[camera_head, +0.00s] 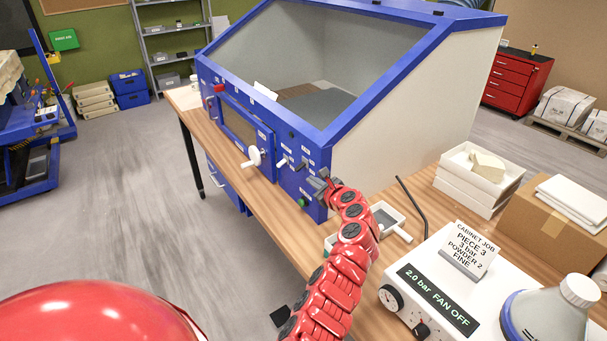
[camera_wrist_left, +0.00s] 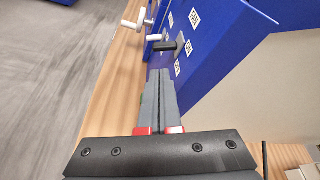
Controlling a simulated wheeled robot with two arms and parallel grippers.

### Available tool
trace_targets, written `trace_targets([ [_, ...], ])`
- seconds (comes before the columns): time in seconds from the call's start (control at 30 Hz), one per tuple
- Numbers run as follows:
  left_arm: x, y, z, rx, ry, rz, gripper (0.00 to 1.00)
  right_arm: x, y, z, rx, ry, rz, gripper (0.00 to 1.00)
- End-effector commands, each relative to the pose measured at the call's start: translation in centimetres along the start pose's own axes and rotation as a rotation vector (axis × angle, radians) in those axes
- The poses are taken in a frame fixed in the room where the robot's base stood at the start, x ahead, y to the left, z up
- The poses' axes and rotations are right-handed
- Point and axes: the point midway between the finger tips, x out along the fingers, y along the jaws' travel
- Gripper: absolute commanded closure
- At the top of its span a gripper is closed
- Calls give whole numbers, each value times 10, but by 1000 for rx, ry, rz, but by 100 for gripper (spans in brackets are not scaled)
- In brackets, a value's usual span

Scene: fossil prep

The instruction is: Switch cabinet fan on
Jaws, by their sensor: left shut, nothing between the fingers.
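The blue and white cabinet (camera_head: 420,105) stands on a wooden bench. Its front panel carries a white handwheel (camera_head: 254,157), a white lever (camera_head: 282,162), a black lever (camera_head: 301,164) and a green button (camera_head: 302,202) at the right end. The controller's display (camera_head: 437,296) reads "2.0 bar FAN OFF". My left gripper (camera_head: 318,184) is shut and empty, close to the panel's right end. In the left wrist view the shut fingers (camera_wrist_left: 160,78) point at the panel just below the black lever (camera_wrist_left: 168,47); contact cannot be told.
A job card (camera_head: 470,250) stands on the white controller box. A small tray (camera_head: 384,216) and a bent black rod (camera_head: 413,205) are right of my left arm. White trays (camera_head: 470,193) and a cardboard box (camera_head: 545,225) stand farther right. The floor left of the bench is open.

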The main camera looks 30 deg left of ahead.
Motion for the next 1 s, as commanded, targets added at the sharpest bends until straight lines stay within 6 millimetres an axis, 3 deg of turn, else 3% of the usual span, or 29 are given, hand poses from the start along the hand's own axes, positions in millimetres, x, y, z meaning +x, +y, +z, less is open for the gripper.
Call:
trace_targets([
  [0.4, 60, 4, -2, -3, 2, 7, 100, -6, 0, 1, 0, 0, 0, 50],
  [0.63, 71, 1, 0, 0, 1, 1, 100, -9, 0, 1, 0, 0, 0, 50],
  [1.0, 72, 0, 0, 1, 0, 0, 100, -8, 0, 1, 0, 0, 0, 50],
])
